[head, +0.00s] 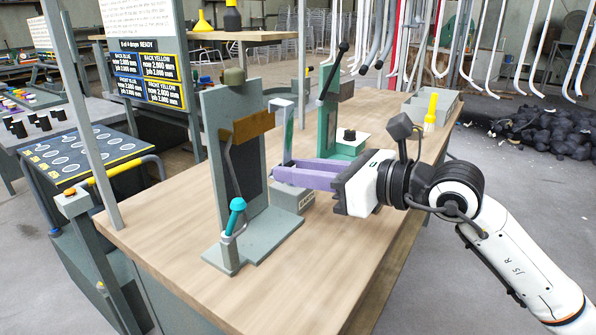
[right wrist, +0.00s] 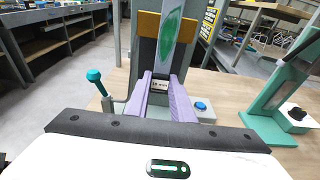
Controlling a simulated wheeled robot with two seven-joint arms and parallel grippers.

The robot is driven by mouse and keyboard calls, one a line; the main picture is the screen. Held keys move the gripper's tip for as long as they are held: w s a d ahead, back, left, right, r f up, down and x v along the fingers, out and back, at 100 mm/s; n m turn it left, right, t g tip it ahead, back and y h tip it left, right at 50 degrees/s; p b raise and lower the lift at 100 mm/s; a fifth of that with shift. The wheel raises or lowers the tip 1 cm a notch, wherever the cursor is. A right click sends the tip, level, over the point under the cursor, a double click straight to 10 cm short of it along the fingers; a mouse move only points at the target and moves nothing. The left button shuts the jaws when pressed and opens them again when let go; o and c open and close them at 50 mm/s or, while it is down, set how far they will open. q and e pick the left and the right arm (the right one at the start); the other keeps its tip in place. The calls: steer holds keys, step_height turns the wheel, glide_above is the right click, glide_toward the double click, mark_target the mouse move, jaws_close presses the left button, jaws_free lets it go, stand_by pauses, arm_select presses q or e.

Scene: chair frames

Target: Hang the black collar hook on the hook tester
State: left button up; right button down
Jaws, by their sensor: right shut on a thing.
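My right gripper (head: 280,172) reaches in from the right with long lilac fingers. It also shows in the right wrist view (right wrist: 165,82). It is shut on a pale upright piece (head: 282,122) with a green panel, which rises from the fingertips and shows a green oval in the right wrist view (right wrist: 172,40). I see no black collar on it and cannot tell whether it is the hook. A grey upright stand (head: 217,115), with an ochre bar (head: 250,127) and a teal-knobbed lever (head: 237,204), is left of the fingertips; it may be the hook tester. My left gripper is out of view.
A small grey box (head: 293,198) is below the fingers; its blue button (right wrist: 201,106) shows in the wrist view. A teal press (head: 330,110) stands behind on the wooden bench (head: 330,270). Several pale hooks (head: 498,50) hang at back right. The bench front is clear.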

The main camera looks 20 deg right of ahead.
steer(key=shift+w+a, duration=0.15)
steer(key=shift+w+a+r+p, duration=0.1)
steer(key=shift+w+a+p, duration=0.3)
steer(key=shift+w+a, duration=0.3)
steer(key=shift+w, duration=0.1)
steer(key=shift+w+a, duration=0.1)
steer(key=shift+w, duration=0.15)
stand_by(0.6)
steer(key=shift+w+a, duration=0.3)
steer(key=shift+w, duration=0.05)
steer(key=shift+w+a, duration=0.1)
stand_by(0.5)
steer(key=shift+w, duration=0.1)
